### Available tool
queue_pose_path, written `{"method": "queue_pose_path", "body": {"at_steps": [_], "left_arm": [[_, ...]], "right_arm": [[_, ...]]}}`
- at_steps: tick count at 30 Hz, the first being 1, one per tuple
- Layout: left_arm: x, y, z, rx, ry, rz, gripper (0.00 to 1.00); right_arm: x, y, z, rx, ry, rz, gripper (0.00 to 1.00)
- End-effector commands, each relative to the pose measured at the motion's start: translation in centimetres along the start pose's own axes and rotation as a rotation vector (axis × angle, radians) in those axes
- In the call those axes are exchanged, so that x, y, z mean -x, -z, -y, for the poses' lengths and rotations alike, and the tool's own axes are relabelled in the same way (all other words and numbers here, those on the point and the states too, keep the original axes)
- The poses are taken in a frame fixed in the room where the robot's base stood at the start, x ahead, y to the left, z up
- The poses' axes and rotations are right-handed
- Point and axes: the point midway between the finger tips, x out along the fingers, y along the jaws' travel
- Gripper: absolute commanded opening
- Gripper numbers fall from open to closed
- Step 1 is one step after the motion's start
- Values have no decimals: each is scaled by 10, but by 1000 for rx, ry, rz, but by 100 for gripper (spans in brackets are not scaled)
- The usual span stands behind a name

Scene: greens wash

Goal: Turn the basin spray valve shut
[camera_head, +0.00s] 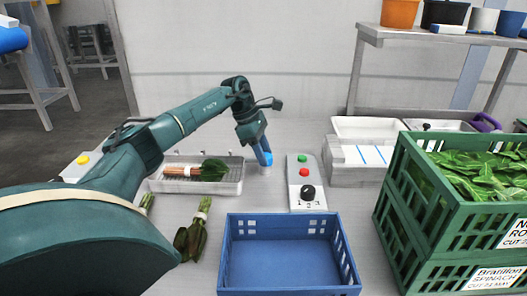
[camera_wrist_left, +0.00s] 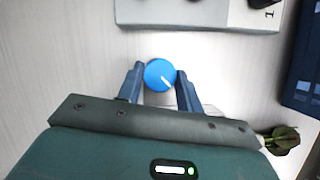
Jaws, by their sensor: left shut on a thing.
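The valve knob (camera_wrist_left: 158,76) is a round blue cap with a white pointer line, seen from above in the left wrist view. The line slants toward the lower right of that picture. My left gripper (camera_wrist_left: 160,70) has one dark blue finger on each side of the knob and is shut on it. In the head view my left gripper (camera_head: 262,154) points down to the counter, between the metal tray and the button box. There the knob is hard to tell apart from the blue fingers. My right gripper is not in view.
A metal tray (camera_head: 223,188) holds a leafy bunch left of the gripper. A button box (camera_head: 294,187) with a black dial stands to its right. An empty blue crate (camera_head: 231,262) is in front. Green crates (camera_head: 405,222) of greens stand at right. Another bunch (camera_head: 190,238) lies left of the blue crate.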

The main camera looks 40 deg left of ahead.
Motion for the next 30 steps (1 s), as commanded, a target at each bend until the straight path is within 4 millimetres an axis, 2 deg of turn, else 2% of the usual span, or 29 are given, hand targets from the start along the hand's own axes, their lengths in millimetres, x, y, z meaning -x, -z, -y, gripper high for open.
{"method": "queue_pose_path", "body": {"at_steps": [10,11,18,26,30], "left_arm": [[0,0,0,-5,0,-1,13],[0,0,0,-6,0,-1,37],[0,0,0,-4,0,-1,57],[1,0,0,-3,0,-1,57],[14,0,-1,-3,-3,0,57]], "right_arm": [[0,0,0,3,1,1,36],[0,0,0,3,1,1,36],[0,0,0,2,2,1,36],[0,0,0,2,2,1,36],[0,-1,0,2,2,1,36]]}}
